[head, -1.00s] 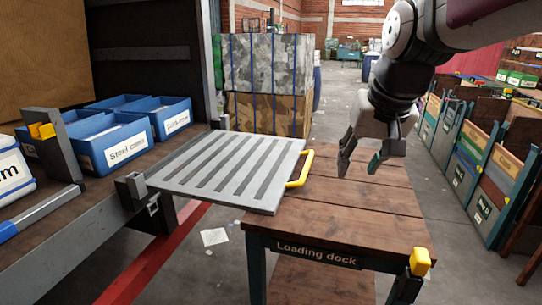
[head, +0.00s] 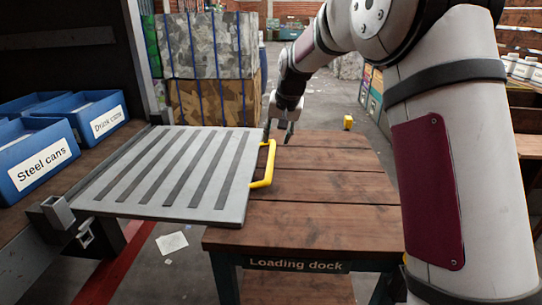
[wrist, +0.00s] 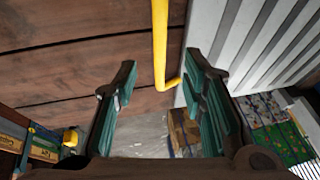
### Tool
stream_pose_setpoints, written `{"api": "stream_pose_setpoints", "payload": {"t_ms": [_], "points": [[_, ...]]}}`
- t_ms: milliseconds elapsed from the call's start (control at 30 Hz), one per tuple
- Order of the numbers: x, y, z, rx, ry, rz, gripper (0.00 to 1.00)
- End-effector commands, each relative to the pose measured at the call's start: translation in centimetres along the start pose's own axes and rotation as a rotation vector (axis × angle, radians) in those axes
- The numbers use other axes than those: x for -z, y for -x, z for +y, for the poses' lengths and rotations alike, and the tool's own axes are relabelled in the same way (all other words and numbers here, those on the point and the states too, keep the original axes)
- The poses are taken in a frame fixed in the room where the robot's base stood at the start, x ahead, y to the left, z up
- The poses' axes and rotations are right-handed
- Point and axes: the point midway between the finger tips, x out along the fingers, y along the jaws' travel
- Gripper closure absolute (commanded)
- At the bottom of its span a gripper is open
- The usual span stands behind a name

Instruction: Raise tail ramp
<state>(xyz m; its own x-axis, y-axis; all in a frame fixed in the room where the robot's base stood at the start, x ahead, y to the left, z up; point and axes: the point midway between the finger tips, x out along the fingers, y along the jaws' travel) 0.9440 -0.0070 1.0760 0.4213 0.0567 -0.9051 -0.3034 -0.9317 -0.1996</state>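The tail ramp (head: 165,205), a grey slotted plate, lies about flat from the truck bed's edge onto the loading dock (head: 320,222). Its yellow handle (head: 270,165) is on the right edge, over the wooden dock top. My gripper (head: 279,132) is at the handle's far end, fingers pointing down. In the wrist view my gripper (wrist: 161,72) is open, with the handle (wrist: 160,40) running between and beyond the green-padded fingertips. I see no finger touching it. The ramp (wrist: 238,40) shows to the right there.
Blue bins of steel cans (head: 38,165) and drink cans (head: 103,122) stand on the truck bed at left. Bales (head: 212,100) are stacked behind the ramp. The dock top is otherwise clear.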

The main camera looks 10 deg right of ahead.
Motion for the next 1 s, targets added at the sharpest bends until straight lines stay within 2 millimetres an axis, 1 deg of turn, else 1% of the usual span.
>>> {"api": "stream_pose_setpoints", "payload": {"t_ms": [33, 300, 400, 500, 700, 967, 1000], "points": [[-0.1, -1.2, 0.0, -0.001, 0.0, -0.004, 0.62], [-0.1, -6.4, 0.0, -0.001, 0.001, -0.004, 0.62], [-0.1, -8.1, 0.0, -0.001, 0.001, -0.003, 0.62], [-0.1, -9.3, 0.0, 0.0, 0.001, -0.002, 0.62], [-0.1, -10.5, 0.0, 0.0, 0.001, -0.001, 0.62], [-0.1, -10.6, 0.0, 0.0, 0.001, 0.0, 0.62], [0.0, -10.6, 0.0, 0.0, 0.001, 0.0, 0.64]]}}
